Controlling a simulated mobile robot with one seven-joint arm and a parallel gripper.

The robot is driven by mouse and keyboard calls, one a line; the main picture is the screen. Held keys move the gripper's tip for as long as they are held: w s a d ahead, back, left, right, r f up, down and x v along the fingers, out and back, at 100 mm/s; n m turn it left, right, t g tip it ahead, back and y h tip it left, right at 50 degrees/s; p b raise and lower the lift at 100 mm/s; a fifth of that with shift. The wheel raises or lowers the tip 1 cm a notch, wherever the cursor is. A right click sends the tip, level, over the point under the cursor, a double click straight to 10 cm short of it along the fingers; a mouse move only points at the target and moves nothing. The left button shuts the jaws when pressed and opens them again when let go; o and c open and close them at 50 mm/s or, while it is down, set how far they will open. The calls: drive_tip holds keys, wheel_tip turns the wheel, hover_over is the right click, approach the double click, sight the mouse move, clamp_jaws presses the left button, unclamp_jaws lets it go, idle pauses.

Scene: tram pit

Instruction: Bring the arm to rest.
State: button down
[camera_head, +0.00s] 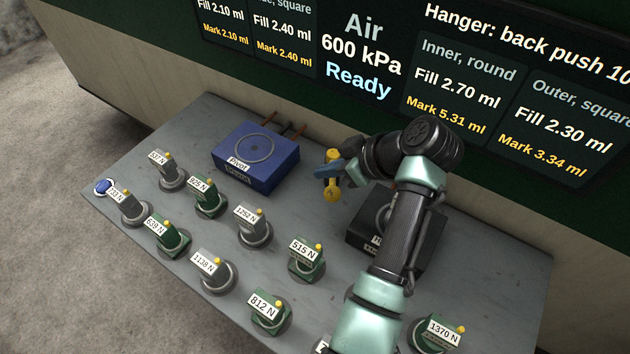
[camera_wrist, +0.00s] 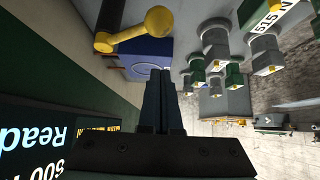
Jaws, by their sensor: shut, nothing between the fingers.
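My gripper (camera_head: 322,172) is at the end of my arm, held above the back middle of the bench, with its fingers pointing left. The fingers are shut and empty; in the wrist view the two blue-grey fingers (camera_wrist: 160,75) lie together. A yellow piece with rounded ends (camera_head: 332,190) shows close beside the fingers in the head view. In the wrist view the yellow piece (camera_wrist: 135,32) appears apart from the fingertips, with a ball at one end.
A blue box labelled Pivot (camera_head: 257,160) stands left of my gripper. A dark box (camera_head: 368,228) is partly hidden behind my arm. Several grey and green labelled units stand on the grey bench (camera_head: 190,275). A blue button (camera_head: 103,187) is at the left edge. The display panel (camera_head: 360,50) rises behind.

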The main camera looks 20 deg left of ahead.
drive_tip(key=shift+w+d+r, duration=0.2)
drive_tip(key=shift+d+r, duration=0.55)
drive_tip(key=shift+r, duration=0.05)
drive_tip(key=shift+w+d+r, duration=0.15)
drive_tip(key=shift+d+r, duration=0.55)
drive_tip(key=shift+r, duration=0.1)
